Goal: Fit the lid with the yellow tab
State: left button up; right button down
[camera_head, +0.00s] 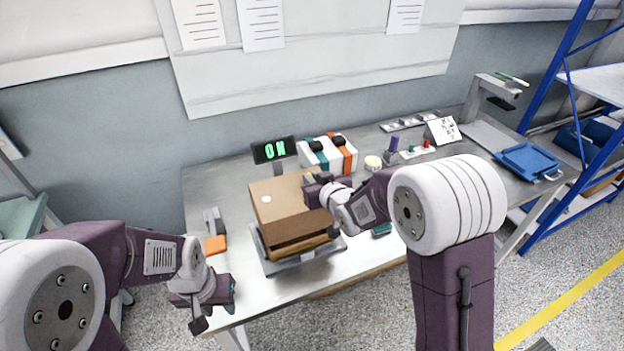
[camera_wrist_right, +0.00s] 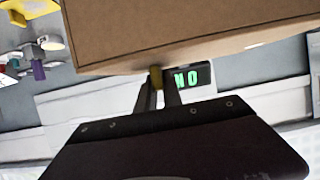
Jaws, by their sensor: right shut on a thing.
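The brown lid (camera_head: 283,196) is over the brown box (camera_head: 300,248) in the head view. A dark gap shows along the front between them, so the lid does not look flush there. The box stands on a grey plate (camera_head: 275,265). In the right wrist view the lid (camera_wrist_right: 190,32) fills the top, and my right gripper (camera_wrist_right: 157,80) is shut on its yellow tab (camera_wrist_right: 156,72). In the head view this gripper (camera_head: 318,182) is at the lid's right edge. My left gripper (camera_head: 217,304) is open and empty at the table's front left, apart from the box.
A display (camera_head: 274,150) reading "ON" stands behind the box, beside white and orange units (camera_head: 328,153). An orange block (camera_head: 215,244) lies left of the box. A blue tray (camera_head: 530,160) is at the far right. The table's left end is mostly clear.

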jog(key=shift+s+d+f+b, duration=0.1)
jog(key=shift+s+f+b, duration=0.05)
jog(key=shift+f+b, duration=0.65)
notch_tip(320, 180, down, 2)
jog(key=shift+f+b, duration=0.25)
jog(key=shift+b, duration=0.65)
jog(key=shift+f+b, duration=0.75)
jog(key=shift+f, duration=0.05)
jog(key=c, duration=1.4)
grip_release()
jog(key=v, duration=0.9)
jog(key=shift+r, duration=0.1)
